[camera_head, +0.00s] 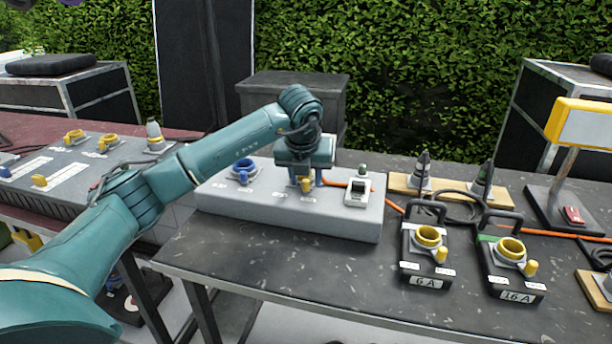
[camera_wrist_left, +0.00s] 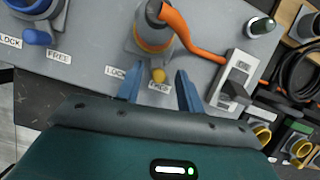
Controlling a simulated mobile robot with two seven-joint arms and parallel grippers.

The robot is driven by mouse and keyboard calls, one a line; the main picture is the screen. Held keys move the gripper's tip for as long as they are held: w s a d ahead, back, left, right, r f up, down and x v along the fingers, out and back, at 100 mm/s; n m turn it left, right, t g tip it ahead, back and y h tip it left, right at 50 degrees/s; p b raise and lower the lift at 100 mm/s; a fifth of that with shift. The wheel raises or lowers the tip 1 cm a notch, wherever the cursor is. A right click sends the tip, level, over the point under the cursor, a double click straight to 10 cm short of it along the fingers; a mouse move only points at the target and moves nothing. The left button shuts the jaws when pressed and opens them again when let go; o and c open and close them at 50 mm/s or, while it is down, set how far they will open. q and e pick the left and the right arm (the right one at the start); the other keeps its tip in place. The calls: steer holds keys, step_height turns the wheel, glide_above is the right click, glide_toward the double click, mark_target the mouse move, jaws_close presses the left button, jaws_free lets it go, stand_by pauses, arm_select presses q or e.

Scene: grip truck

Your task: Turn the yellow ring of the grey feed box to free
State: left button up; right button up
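The grey feed box (camera_head: 280,212) stands on the dark table. Its yellow ring (camera_wrist_left: 152,40) sits around an orange-cabled plug in the left wrist view. The ring's yellow knob (camera_wrist_left: 158,76) lies close above the FREE label (camera_wrist_left: 160,87), with the LOCK label (camera_wrist_left: 116,72) to its left. In the head view the knob (camera_head: 306,185) shows below my left gripper (camera_head: 306,181), which hides most of the ring. In the wrist view the gripper's blue fingers (camera_wrist_left: 158,92) are apart, one on each side of the knob, with gaps visible. My right gripper is not in view.
A blue ring (camera_head: 243,171) is on the feed box's left; a switch (camera_head: 357,192) is on its right. The 6 A box (camera_head: 426,266) and 16 A box (camera_head: 509,284) stand to the right. An orange cable (camera_head: 540,232) runs across the table. The front table area is clear.

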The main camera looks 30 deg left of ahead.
arm_select(q)
steer(key=v, duration=1.3)
steer(key=shift+s, duration=0.1)
